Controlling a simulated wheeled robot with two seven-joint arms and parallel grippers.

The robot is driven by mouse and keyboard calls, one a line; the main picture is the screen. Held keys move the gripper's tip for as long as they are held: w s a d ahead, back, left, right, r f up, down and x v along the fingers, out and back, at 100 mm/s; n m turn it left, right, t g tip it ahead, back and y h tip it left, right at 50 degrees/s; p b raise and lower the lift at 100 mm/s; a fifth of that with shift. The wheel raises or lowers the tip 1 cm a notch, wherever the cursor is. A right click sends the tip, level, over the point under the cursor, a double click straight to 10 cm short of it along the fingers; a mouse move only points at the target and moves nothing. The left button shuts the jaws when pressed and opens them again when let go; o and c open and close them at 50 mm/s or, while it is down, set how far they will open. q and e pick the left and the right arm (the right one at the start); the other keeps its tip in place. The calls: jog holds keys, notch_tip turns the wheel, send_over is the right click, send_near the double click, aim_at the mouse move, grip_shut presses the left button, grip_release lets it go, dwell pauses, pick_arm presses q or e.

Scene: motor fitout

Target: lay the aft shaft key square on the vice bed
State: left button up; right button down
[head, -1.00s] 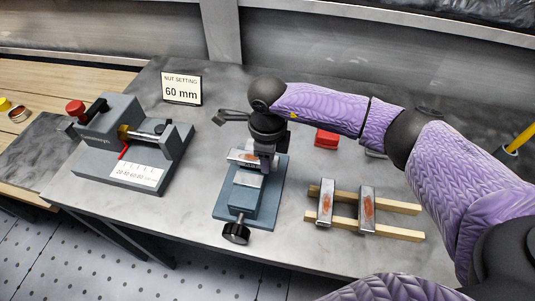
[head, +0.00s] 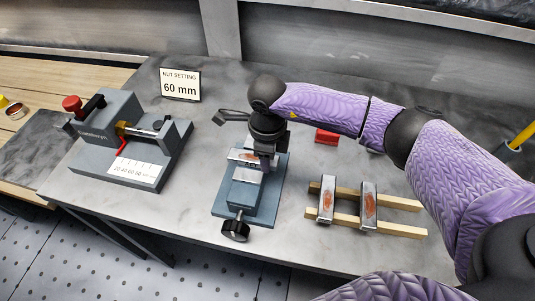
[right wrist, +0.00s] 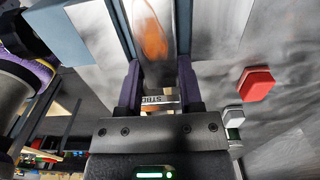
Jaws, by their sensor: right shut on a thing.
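My right gripper (head: 264,158) is shut on a steel key (head: 243,155) with an orange-brown patch, over the far part of the blue-grey vice (head: 268,200). The right wrist view shows the key (right wrist: 150,35) running away from between the fingers of the gripper (right wrist: 160,80), lengthwise between the vice's blue sides. A small label (right wrist: 160,103) with upside-down letters, partly hidden, is near the palm. I cannot tell whether the key touches the vice bed. My left gripper is not in view.
Two similar steel keys (head: 326,203) (head: 369,198) lie across two wooden rails (head: 400,230) at the right. A grey fixture (head: 110,165) with a scale stands left. A "60 mm" sign (head: 180,85) stands behind. A red block (head: 327,136) lies right of the vice.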

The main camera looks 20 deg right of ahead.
jog(key=shift+c, duration=0.8)
grip_release()
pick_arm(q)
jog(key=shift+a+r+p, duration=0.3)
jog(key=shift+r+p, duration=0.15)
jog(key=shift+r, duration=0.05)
pick_arm(e)
notch_tip(320, 180, up, 10)
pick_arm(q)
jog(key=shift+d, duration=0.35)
